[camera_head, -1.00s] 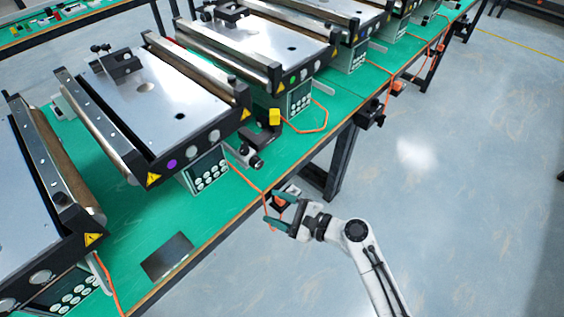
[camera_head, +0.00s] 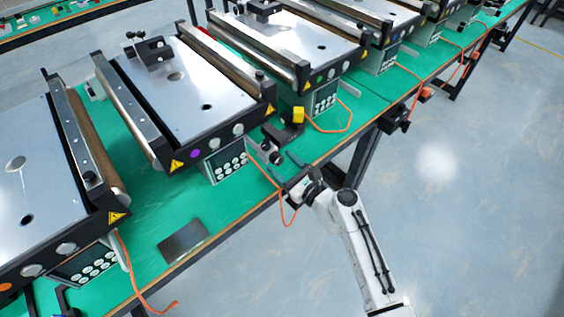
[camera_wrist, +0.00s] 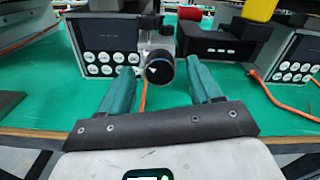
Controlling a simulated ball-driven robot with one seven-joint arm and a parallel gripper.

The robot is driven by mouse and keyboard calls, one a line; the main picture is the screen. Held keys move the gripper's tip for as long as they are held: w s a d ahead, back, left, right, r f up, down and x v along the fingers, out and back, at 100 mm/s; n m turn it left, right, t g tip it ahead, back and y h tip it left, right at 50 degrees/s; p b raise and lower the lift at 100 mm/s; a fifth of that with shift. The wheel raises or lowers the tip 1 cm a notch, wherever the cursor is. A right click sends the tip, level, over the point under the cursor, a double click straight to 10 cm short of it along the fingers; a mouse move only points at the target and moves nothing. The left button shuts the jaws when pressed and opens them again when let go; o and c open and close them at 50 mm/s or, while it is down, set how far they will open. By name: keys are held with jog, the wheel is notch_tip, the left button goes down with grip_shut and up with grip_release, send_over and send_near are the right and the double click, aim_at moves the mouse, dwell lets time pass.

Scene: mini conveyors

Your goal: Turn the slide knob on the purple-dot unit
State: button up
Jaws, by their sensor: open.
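The purple-dot unit (camera_head: 195,90) is a mini conveyor with a grey top plate and a purple dot (camera_head: 195,153) on its black front rail. Its button box (camera_head: 228,160) sits below the front rail and also shows at the left of the wrist view (camera_wrist: 110,50). To the right of the box is a small slide with a dark round knob (camera_head: 275,157); in the wrist view the knob (camera_wrist: 159,70) faces me. My gripper (camera_wrist: 161,82) is open, with its green fingers on either side of the knob's line. I cannot tell whether they touch it.
An orange cable (camera_head: 266,172) hangs over the table edge near my gripper. A black bracket with a yellow block (camera_head: 298,115) stands right of the slide. A dark flat plate (camera_head: 184,239) lies on the green table. Neighbouring conveyors (camera_head: 290,45) flank the unit. Open floor lies right.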

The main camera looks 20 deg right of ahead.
jog(key=shift+w+a, duration=0.15)
jog(key=shift+w, duration=0.3)
jog(key=c, duration=1)
